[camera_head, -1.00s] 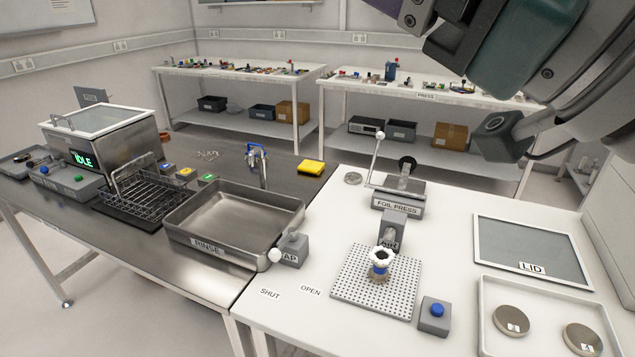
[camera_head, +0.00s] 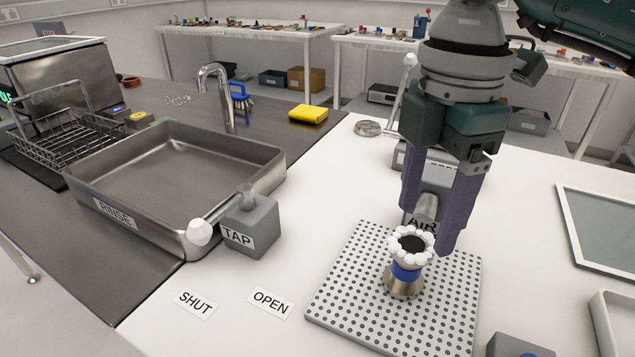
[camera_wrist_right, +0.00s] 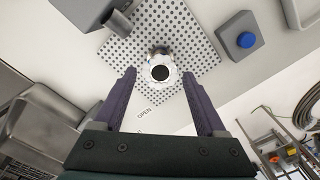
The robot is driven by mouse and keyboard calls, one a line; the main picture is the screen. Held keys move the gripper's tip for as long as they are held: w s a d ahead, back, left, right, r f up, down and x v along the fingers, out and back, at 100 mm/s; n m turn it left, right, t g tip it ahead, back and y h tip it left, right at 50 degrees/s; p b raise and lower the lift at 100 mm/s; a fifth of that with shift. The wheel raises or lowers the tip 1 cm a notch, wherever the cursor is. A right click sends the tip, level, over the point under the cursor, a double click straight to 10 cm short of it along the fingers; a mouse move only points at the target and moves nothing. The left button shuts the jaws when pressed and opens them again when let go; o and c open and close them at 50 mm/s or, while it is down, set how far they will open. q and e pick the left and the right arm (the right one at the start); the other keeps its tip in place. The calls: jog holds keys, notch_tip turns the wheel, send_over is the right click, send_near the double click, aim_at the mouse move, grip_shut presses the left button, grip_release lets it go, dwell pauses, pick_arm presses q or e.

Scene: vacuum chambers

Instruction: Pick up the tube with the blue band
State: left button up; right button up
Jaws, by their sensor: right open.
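The tube with the blue band (camera_head: 406,271) stands upright on the perforated plate (camera_head: 340,302). It has a metal base, a blue band and a white knobbed ring around a dark top. In the right wrist view the tube (camera_wrist_right: 160,74) is seen from above, beyond the fingertips and roughly midway between them. My right gripper (camera_head: 428,232) is open and points down, its purple fingers just above and behind the tube. It holds nothing; whether a finger touches the ring I cannot tell. My left gripper is in neither current view.
The AIR nozzle block (camera_head: 432,178) and foil press are close behind, partly hidden by my gripper. The TAP box (camera_head: 249,226) and RINSE basin (camera_head: 180,175) stand to the left. A grey box with a blue button (camera_head: 515,347) is at front right.

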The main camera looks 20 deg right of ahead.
aim_at(413, 245)
jog(key=f, duration=0.3)
jog(key=a+f, duration=0.1)
jog(key=f, duration=0.1)
jog(key=shift+s+f, duration=0.1)
jog(key=shift+f, duration=0.1)
jog(key=shift+d+f, duration=0.1)
jog(key=shift+f, duration=0.4)
grip_shut()
